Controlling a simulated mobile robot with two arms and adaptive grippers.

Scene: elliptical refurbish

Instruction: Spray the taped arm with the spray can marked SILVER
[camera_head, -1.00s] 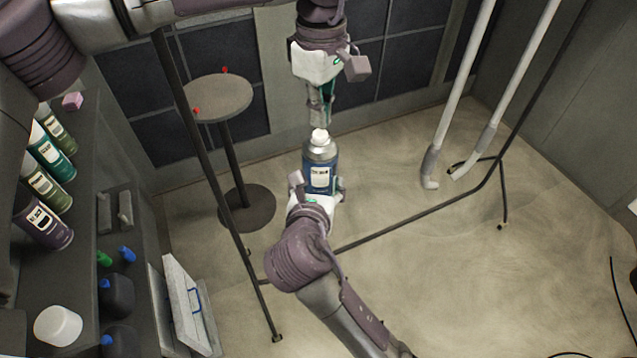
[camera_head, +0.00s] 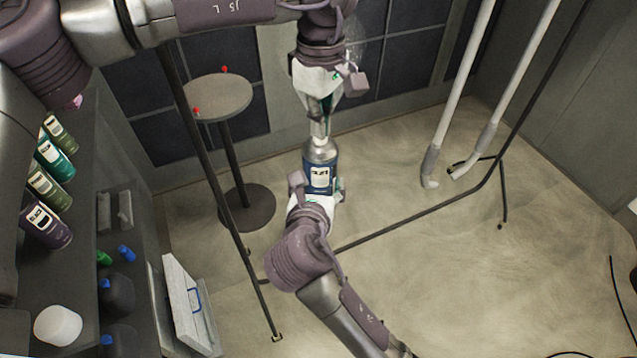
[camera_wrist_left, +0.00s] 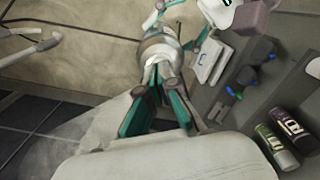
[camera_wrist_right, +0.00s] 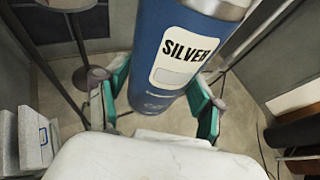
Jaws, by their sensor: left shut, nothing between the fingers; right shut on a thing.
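The blue SILVER spray can (camera_head: 320,170) stands upright in my right gripper (camera_head: 316,194), which is shut around its lower part. Its SILVER label shows in the right wrist view (camera_wrist_right: 185,62). My left gripper (camera_head: 319,128) is shut and empty, pointing down with its fingertips at the can's top. In the left wrist view the fingertips (camera_wrist_left: 160,75) meet the can top, and the nozzle is mostly hidden. Two white tubes with grey lower ends hang to the right, the nearer (camera_head: 432,165) and the farther (camera_head: 486,140). I cannot tell which one is taped.
A shelf (camera_head: 85,225) at left holds several spray cans, including a purple one (camera_head: 46,222), and a white tub (camera_head: 58,325). A round stand (camera_head: 220,97) is behind left. Dark frame bars (camera_head: 420,218) cross the floor. A faint pale haze (camera_head: 355,42) shows beside my left wrist.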

